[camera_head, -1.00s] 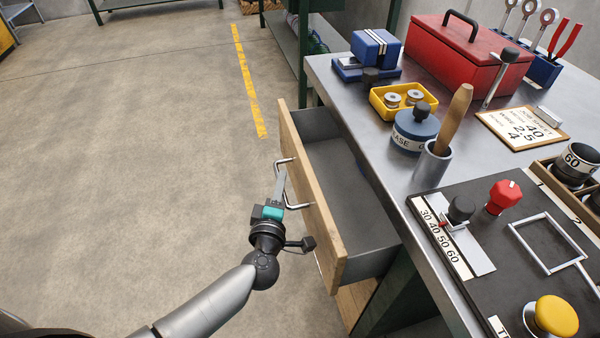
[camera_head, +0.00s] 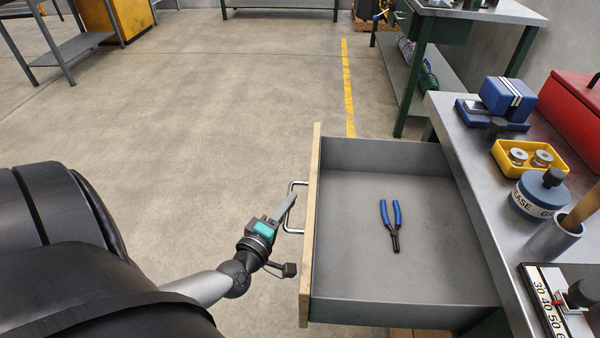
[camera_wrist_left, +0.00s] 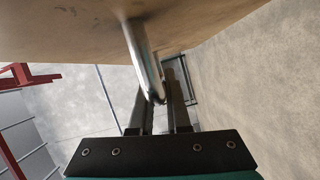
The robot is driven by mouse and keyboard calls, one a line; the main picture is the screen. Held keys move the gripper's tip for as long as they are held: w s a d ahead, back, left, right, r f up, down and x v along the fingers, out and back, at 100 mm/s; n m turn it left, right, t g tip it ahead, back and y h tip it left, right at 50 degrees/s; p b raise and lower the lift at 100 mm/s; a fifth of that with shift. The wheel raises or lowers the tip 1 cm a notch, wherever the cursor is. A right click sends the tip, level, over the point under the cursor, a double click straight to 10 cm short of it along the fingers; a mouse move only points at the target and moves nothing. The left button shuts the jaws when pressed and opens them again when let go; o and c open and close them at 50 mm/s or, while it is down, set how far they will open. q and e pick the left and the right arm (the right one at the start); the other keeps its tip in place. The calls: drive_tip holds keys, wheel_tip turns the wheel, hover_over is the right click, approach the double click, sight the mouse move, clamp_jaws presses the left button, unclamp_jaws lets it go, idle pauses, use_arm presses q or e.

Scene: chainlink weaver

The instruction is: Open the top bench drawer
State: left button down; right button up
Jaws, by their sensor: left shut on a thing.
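The top bench drawer (camera_head: 415,268) stands pulled far out from the bench, with its grey inside showing. Its wooden front (camera_head: 310,225) faces left and carries a metal bar handle (camera_head: 293,186). My left gripper (camera_head: 288,205) is at the handle, shut on it. In the left wrist view the handle (camera_wrist_left: 145,62) runs between the two fingers (camera_wrist_left: 160,105), below the wooden front (camera_wrist_left: 210,22). Blue-handled pliers (camera_head: 391,222) lie in the drawer. My right gripper is not in view.
The bench top (camera_head: 470,165) on the right holds a blue vise-like block (camera_head: 508,97), a yellow tray (camera_head: 530,158) with spools, a blue grease tin (camera_head: 537,196) and a red toolbox (camera_head: 575,110). The floor left of the drawer is clear.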

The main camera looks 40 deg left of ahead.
use_arm(q)
drive_tip(key=shift+s+a, duration=0.15)
drive_tip(key=shift+a, duration=0.15)
drive_tip(key=c, duration=0.9)
unclamp_jaws()
drive_tip(key=shift+d, duration=0.1)
drive_tip(key=p+v, duration=0.3)
drive_tip(key=v, duration=1.2)
drive_tip(key=shift+s, duration=0.1)
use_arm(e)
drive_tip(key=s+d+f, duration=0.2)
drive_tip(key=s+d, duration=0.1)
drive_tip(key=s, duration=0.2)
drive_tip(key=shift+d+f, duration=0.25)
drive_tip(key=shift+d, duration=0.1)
use_arm(q)
drive_tip(key=shift+f, duration=0.1)
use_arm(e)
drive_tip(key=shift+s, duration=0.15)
